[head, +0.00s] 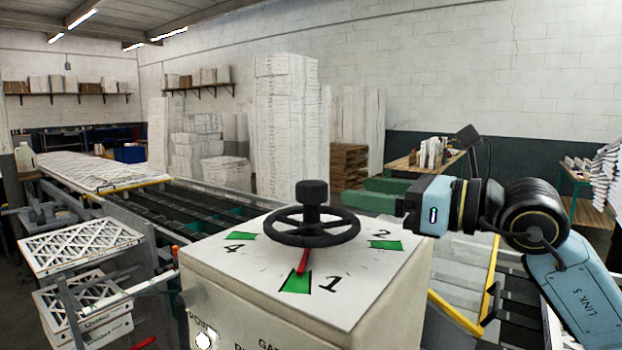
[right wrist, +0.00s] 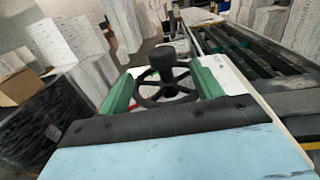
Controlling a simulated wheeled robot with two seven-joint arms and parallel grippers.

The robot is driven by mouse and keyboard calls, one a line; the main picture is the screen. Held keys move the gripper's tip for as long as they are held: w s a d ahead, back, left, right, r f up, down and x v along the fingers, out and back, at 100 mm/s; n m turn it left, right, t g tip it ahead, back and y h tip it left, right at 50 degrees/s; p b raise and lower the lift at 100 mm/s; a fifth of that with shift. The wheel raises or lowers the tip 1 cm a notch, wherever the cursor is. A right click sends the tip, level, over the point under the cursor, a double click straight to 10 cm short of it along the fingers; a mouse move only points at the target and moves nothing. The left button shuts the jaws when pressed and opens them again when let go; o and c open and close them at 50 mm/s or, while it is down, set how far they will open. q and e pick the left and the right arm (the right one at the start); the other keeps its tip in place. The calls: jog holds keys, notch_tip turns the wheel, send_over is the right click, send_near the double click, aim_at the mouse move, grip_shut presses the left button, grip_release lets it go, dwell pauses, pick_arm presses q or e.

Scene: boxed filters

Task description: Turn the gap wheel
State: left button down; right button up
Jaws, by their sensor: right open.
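The gap wheel (head: 312,227) is a black handwheel with a knob on top, mounted over a white dial plate (head: 350,300) on a cream box. The dial has green wedges and the numbers 1, 2 and 4 showing. A red pointer (head: 303,262) aims at the green wedge beside 1. My right gripper (head: 408,212) is to the right of the wheel, apart from it. In the right wrist view, its two green fingers (right wrist: 163,85) are spread, with the wheel (right wrist: 165,80) and its knob visible beyond and between them. My left gripper is not in view.
A conveyor (head: 200,205) runs behind the box, with a white pleated filter (head: 95,172) on it. More filters (head: 80,250) lie on a rack at left. Tall stacks of white boxes (head: 286,120) stand behind. Clear panels (head: 465,265) with yellow edges lie right of the box.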

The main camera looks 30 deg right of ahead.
aim_at(322, 184)
jog(key=p+x, duration=0.2)
jog(key=x, duration=0.3)
jog(key=shift+w+r+p, duration=0.15)
jog(key=shift+w+p, duration=0.15)
jog(key=shift+w, duration=0.05)
jog(key=p+x, duration=0.1)
jog(key=x, duration=0.2)
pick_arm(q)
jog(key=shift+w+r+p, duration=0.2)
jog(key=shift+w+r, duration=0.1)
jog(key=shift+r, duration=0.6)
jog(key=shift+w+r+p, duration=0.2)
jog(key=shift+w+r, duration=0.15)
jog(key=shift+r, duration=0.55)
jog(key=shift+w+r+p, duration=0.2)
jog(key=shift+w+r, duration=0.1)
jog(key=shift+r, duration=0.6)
pick_arm(e)
jog(key=shift+x, duration=0.8)
jog(key=shift+c, duration=0.2)
jog(key=c, duration=1.3)
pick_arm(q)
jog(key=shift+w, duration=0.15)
pick_arm(e)
jog(key=shift+a+y, duration=0.1)
jog(key=shift+y, duration=0.2)
